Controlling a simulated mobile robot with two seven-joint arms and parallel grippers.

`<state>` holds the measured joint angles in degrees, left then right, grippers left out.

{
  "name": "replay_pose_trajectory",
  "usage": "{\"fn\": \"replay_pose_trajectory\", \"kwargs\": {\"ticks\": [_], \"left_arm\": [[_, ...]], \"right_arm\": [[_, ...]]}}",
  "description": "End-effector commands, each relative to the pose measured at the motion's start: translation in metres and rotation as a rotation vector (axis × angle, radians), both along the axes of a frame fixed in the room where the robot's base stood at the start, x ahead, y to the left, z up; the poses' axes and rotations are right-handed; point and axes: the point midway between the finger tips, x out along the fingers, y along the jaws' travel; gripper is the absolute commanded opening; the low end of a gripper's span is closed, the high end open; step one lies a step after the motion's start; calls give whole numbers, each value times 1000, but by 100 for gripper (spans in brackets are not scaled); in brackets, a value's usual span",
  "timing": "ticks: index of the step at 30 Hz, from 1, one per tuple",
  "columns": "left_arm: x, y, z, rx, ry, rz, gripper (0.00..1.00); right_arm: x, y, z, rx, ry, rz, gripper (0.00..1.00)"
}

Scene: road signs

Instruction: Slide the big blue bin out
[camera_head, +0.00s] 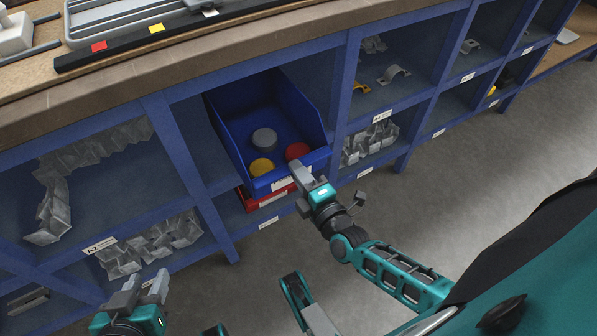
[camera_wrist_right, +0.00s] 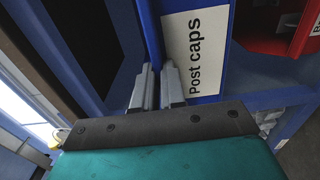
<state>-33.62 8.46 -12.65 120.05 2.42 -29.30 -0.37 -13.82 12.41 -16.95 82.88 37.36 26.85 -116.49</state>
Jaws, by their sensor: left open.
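The big blue bin (camera_head: 235,125) sits in a cubby of the blue shelf, its front end standing a little proud of the shelf front. It holds a grey, a yellow and a red round cap. Its white label reads "Post caps" in the right wrist view (camera_wrist_right: 195,45). My right gripper (camera_head: 301,172) is at the bin's front right corner, its fingers close together on both sides of the blue wall edge. My left gripper (camera_head: 143,287) is open and empty at the lower left, apart from the shelf.
A red bin (camera_head: 267,195) sits directly below the blue one. Neighbouring cubbies hold grey brackets (camera_head: 370,143) and clear plastic-like parts (camera_head: 150,245). A wooden worktop (camera_head: 150,75) runs above. The grey floor (camera_head: 470,180) before the shelf is open.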

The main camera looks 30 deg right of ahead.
Motion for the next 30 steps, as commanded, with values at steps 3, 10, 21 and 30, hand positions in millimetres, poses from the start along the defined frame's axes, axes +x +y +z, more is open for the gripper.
{"fn": "replay_pose_trajectory", "kwargs": {"ticks": [3,10,21,30], "left_arm": [[0,0,0,0,0,0,43],[0,0,0,0,0,0,43],[0,0,4,-1,-2,0,43],[0,3,14,4,-8,7,43]], "right_arm": [[0,0,0,0,-1,-1,19],[0,0,0,0,-1,-1,40],[-11,-1,1,-1,2,-1,40],[-73,-5,2,0,5,-1,40]]}}
